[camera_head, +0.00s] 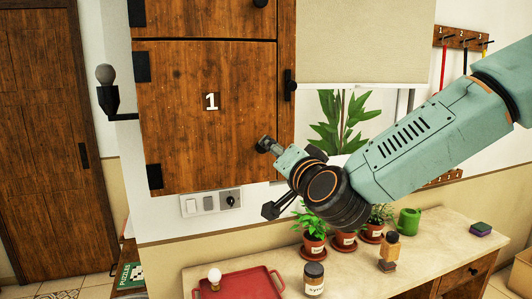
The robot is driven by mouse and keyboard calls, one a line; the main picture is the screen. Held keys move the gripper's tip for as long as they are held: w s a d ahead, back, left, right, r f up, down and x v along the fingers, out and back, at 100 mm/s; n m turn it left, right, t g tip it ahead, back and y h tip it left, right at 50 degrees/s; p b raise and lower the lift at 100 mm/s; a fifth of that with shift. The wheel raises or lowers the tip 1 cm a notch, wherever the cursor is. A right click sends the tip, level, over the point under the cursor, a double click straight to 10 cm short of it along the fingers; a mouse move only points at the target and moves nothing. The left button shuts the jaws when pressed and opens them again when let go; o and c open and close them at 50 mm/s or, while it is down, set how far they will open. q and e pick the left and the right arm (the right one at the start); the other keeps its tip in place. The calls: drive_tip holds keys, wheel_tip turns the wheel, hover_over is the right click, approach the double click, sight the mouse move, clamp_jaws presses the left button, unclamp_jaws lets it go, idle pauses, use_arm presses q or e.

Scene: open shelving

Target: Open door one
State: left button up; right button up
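Door one (205,115) is a brown wooden cabinet door with a white "1" on it. It looks closed, with black hinges on its left side. Its dark round knob (264,144) is at the lower right of the door. My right gripper (271,179) reaches in from the right, at the door's lower right corner. Its fingers are spread apart, the upper one at the knob and the lower one below the door. I cannot tell whether the upper finger touches the knob, which it partly overlaps. My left gripper is not in view.
A counter (440,240) below holds a red tray (240,285), a labelled jar (314,280), potted plants (313,240) and a green mug (409,220). A switch panel (211,202) sits under the door. A black wall lamp (107,95) is left of the cabinet.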

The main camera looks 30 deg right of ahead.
sight(263, 148)
drive_tip(key=w, duration=0.2)
drive_tip(key=w+p, duration=0.1)
drive_tip(key=w, duration=0.3)
drive_tip(key=shift+w+f, duration=0.3)
drive_tip(key=shift+w, duration=0.05)
drive_tip(key=shift+d, duration=0.25)
drive_tip(key=shift+s+d, duration=0.15)
drive_tip(key=shift+s, duration=0.15)
drive_tip(key=shift+s+r, duration=0.3)
drive_tip(key=shift+s, duration=0.35)
drive_tip(key=shift+c, duration=1)
drive_tip(key=shift+w+a, duration=0.25)
drive_tip(key=shift+w, duration=0.1)
drive_tip(key=shift+c, duration=0.7)
drive_tip(key=shift+w+f, duration=0.3)
drive_tip(key=shift+w, duration=0.25)
drive_tip(key=c, duration=0.3)
drive_tip(key=shift+d, duration=0.1)
drive_tip(key=shift+c, duration=0.8)
drive_tip(key=shift+s+r, duration=0.1)
drive_tip(key=shift+s, duration=0.1)
drive_tip(key=shift+c, duration=0.8)
drive_tip(key=shift+s+r, duration=0.2)
clamp_jaws()
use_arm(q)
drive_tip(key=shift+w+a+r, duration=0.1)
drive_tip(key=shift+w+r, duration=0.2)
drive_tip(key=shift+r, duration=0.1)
use_arm(e)
drive_tip(key=shift+w, duration=0.25)
